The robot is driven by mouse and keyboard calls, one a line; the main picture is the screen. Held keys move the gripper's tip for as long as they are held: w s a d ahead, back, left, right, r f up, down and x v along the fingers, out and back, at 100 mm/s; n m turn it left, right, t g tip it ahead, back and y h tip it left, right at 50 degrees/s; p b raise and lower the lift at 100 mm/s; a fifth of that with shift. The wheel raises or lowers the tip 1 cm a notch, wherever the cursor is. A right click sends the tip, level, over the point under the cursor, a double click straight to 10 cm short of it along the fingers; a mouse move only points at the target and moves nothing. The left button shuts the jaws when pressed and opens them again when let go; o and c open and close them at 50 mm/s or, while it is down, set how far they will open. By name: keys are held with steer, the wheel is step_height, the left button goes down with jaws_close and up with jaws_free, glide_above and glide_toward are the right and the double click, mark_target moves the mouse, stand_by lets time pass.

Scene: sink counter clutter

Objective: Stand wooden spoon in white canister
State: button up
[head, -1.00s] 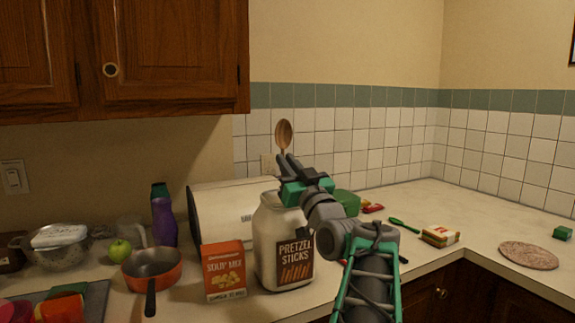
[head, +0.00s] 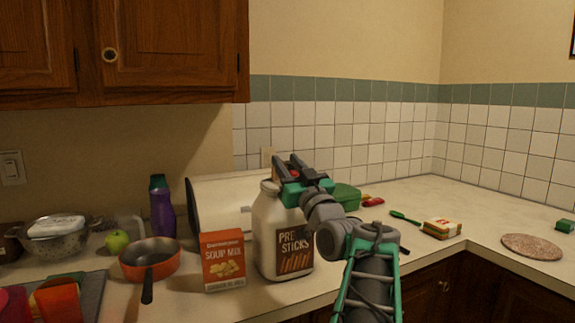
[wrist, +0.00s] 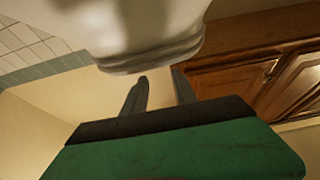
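The white canister (head: 268,225) is a jar with a pretzel sticks label, upright on the counter. Its pale threaded neck fills the top of the wrist view (wrist: 140,40). My gripper (head: 285,164) is over the jar's mouth, overlapping its right side in the head view. The inside of the jar is hidden.
A soup mix box (head: 223,260) stands just left of the jar, with an orange pan (head: 150,258) beyond it. A purple bottle (head: 162,210) and white bin (head: 220,205) stand behind. A green spoon (head: 404,217) and a packet (head: 442,229) lie to the right.

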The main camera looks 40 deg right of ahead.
steer(key=shift+o, duration=0.2)
steer(key=b+v, duration=0.1)
steer(key=v, duration=0.6)
steer(key=shift+s+a+f, duration=0.15)
steer(key=shift+s, duration=0.2)
steer(key=shift+s, duration=0.1)
stand_by(0.4)
